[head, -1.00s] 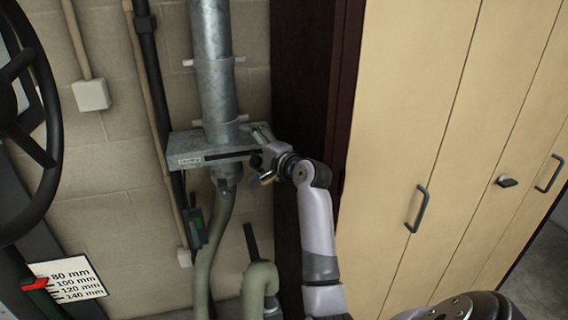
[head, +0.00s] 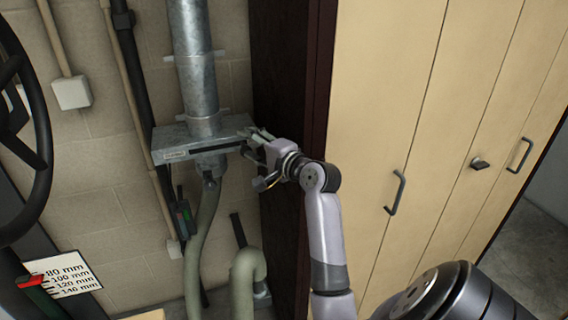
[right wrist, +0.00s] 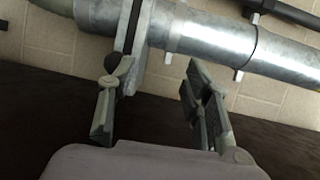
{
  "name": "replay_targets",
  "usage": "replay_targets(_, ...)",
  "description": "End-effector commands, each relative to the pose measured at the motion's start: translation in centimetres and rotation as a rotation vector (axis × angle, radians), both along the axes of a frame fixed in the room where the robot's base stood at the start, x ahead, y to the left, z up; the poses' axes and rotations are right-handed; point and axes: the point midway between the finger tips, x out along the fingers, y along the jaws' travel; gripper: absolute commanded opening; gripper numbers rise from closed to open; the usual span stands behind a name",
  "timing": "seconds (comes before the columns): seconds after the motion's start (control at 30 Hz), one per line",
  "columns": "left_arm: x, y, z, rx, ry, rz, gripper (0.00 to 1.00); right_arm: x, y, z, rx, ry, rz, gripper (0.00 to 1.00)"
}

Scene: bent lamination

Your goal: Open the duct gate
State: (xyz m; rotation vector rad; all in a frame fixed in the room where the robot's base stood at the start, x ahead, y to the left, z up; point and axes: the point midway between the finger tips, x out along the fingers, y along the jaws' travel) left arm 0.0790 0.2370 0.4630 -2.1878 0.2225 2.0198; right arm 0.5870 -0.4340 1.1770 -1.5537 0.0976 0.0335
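The duct gate (head: 180,150) is a flat grey metal housing with a dark slot along its front edge and a small label at its left end. It sits across a vertical galvanized duct (head: 196,75). My right gripper (head: 256,143) is at the housing's right end. In the right wrist view my right gripper (right wrist: 158,105) has its fingers wide apart with nothing between the tips. The gate's edge (right wrist: 134,45) and a dark round knob (right wrist: 112,62) lie beside the left-hand finger; I cannot tell whether they touch. My left gripper is not in view.
Tan cabinet doors with dark handles (head: 396,192) stand to the right, with a dark side panel (head: 285,90) close behind my right arm. A green hose (head: 196,240) hangs below the gate. A black wheel (head: 38,130) and a millimetre scale (head: 66,274) are at the left.

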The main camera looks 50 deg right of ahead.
Motion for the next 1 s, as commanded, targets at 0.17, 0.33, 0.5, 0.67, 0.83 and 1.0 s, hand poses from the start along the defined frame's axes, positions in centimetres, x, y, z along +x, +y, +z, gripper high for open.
replay_targets(0.17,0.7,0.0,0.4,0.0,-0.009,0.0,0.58,-1.4,-0.2,-0.4,0.002,0.008,-0.007,0.45)
replay_targets(0.33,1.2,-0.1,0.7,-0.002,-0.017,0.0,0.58,-2.6,-0.1,-0.4,0.002,0.009,-0.007,0.45)
replay_targets(0.5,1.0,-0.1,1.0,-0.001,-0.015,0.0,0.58,-3.8,-0.1,-0.4,0.002,0.009,-0.008,0.45)
replay_targets(0.67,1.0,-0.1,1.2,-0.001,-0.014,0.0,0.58,-4.9,-0.1,-0.4,0.002,0.009,-0.009,0.45)
replay_targets(0.83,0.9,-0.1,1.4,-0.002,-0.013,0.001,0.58,-6.1,0.1,-0.4,0.001,0.01,-0.006,0.45)
replay_targets(1.0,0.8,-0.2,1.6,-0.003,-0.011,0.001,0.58,-7.3,0.2,-0.5,0.002,0.01,-0.005,0.45)
